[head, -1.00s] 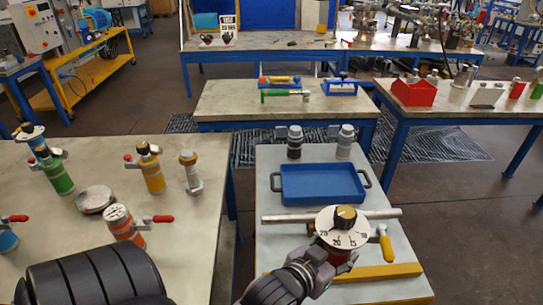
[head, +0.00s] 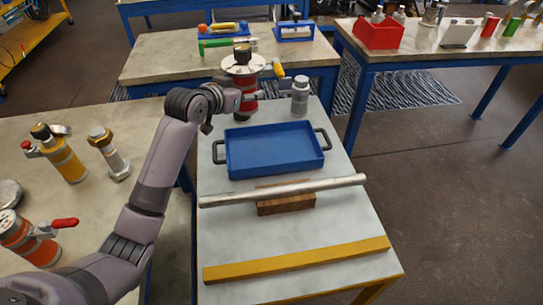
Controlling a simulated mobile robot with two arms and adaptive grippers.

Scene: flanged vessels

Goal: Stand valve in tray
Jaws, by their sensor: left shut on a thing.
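The valve (head: 246,87) has a red body, a white dial disc with a dark knob on top, and a yellow-ended handle to its right. My left gripper (head: 232,99) is shut on its body from the left and holds it about upright. It shows above the back left edge of the tray, apart from the tray floor; its exact height is hard to tell. The blue tray (head: 275,174) lies empty on the small grey table, with a dark handle at each side. My right gripper is not in view.
A grey-capped vessel (head: 300,97) stands behind the tray. A metal bar (head: 330,185) rests across a wooden block (head: 286,205) in front of it. A yellow bar (head: 297,260) lies near the table's front edge. Several vessels stand on the left table (head: 110,225).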

